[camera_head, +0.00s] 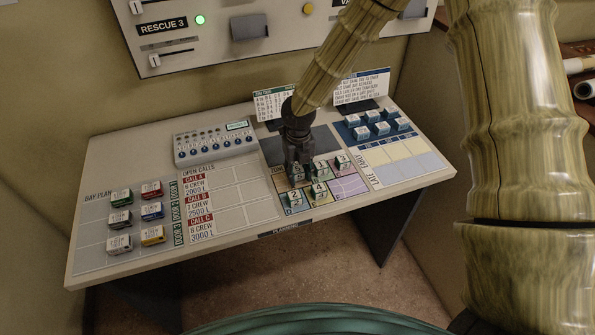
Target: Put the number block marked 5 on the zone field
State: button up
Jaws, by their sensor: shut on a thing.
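My gripper (298,160) points down over the coloured grid at the front middle of the desk. It is shut on a number block (296,173), whose top the fingers partly hide, so I cannot surely read its number. I cannot tell whether this block touches the desk. More number blocks stand close by: two to its right (321,168) and (343,162), and two in front, one (294,196) at left and one that looks marked 4 (319,189). A small label at the grid's left edge seems to read ZONE (277,170); the field's extent is partly hidden.
Blue-and-white blocks (380,128) stand in a tray at the back right. The open calls grid (240,195) is bare.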

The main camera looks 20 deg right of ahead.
aim_at(299, 171)
jog(key=shift+f, duration=0.4)
jog(key=shift+f, duration=0.15)
jog(key=o, duration=0.9)
notch_tip(299, 171, up, 12)
jog(key=b, duration=0.2)
jog(key=shift+r, duration=0.2)
